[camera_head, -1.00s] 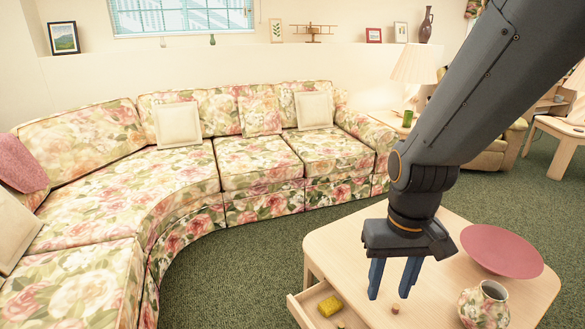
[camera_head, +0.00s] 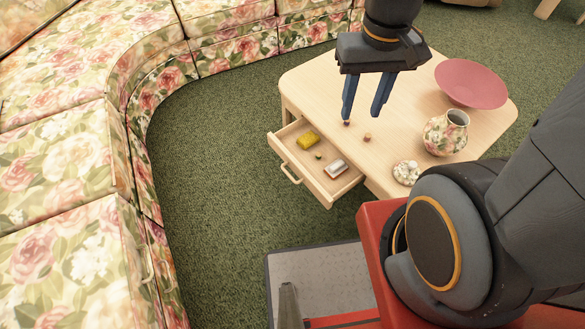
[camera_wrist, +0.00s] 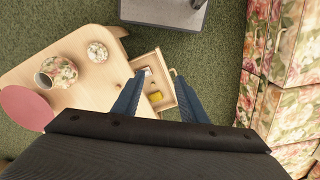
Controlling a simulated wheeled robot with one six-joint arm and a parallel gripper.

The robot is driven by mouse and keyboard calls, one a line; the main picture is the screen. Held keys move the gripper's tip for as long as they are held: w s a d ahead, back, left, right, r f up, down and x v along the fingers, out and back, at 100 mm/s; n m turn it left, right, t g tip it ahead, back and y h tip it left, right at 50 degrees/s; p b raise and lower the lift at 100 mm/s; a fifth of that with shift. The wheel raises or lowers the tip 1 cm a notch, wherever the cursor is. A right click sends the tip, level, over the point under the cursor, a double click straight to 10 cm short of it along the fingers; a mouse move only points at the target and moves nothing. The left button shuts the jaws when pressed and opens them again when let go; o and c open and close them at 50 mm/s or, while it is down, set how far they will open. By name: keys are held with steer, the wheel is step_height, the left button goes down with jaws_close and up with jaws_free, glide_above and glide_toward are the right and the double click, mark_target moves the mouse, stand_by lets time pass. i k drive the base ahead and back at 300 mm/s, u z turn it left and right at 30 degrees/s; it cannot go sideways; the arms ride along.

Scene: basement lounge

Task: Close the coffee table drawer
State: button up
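The light wooden coffee table (camera_head: 400,115) stands on the carpet, with its drawer (camera_head: 332,184) pulled out at its left side. The drawer has a bar handle (camera_head: 290,173) and holds a yellow item (camera_head: 307,140), a small white box (camera_head: 335,169) and a small dark green item. My gripper (camera_head: 361,120) is open and empty, fingers pointing down above the tabletop near the drawer. In the wrist view the open drawer (camera_wrist: 158,62) shows between the blue fingers (camera_wrist: 158,112), beyond them.
A floral sofa (camera_head: 80,150) curves along the left. Bare carpet (camera_head: 210,160) lies between sofa and drawer.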

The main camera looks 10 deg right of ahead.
mark_target(310, 171)
steer(key=u, duration=0.85)
steer(key=k, duration=0.75)
steer(key=z, duration=0.85)
steer(key=i, duration=0.45)
steer(key=u, duration=0.05)
